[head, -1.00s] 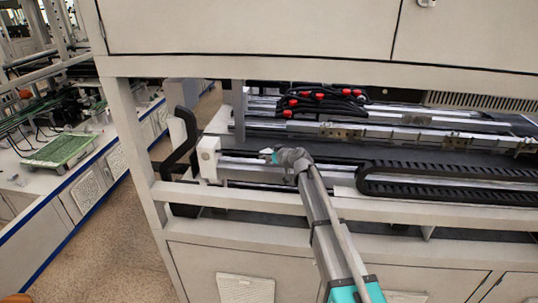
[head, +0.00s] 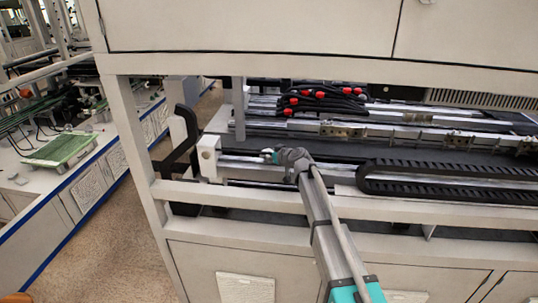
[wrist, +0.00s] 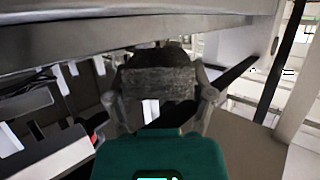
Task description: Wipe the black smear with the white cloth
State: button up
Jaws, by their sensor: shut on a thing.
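My gripper (head: 272,155) is at the end of my arm, over the silver rail near the left end of the gantry in the head view. In the wrist view my gripper (wrist: 160,96) has its two grey fingers on either side of a dark grey, rough-textured bundle and is shut on it. This bundle looks like the cloth (wrist: 158,82) in shade; no clear white shows on it. I cannot make out the black smear in either view. The surface under the gripper is hidden.
A black cable chain (head: 450,170) lies right of my arm. Black cables with red connectors (head: 322,98) sit behind. A beige frame bar (head: 230,195) runs in front, an upper cabinet (head: 250,28) hangs above, and a bench with a green board (head: 60,148) stands left.

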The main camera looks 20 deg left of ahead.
jog(key=shift+f+b, duration=0.6)
jog(key=shift+f, duration=0.05)
jog(key=shift+d, duration=0.1)
dwell(0.3)
jog(key=shift+w+d+r, duration=0.1)
jog(key=shift+w+d, duration=0.15)
jog(key=shift+d, duration=0.65)
jog(key=shift+w+d, duration=0.2)
jog(key=shift+d, duration=0.65)
jog(key=shift+d, duration=0.15)
jog(key=shift+w+d, duration=0.2)
jog(key=shift+d, duration=0.7)
jog(key=shift+w+d, duration=0.2)
jog(key=shift+d, duration=0.65)
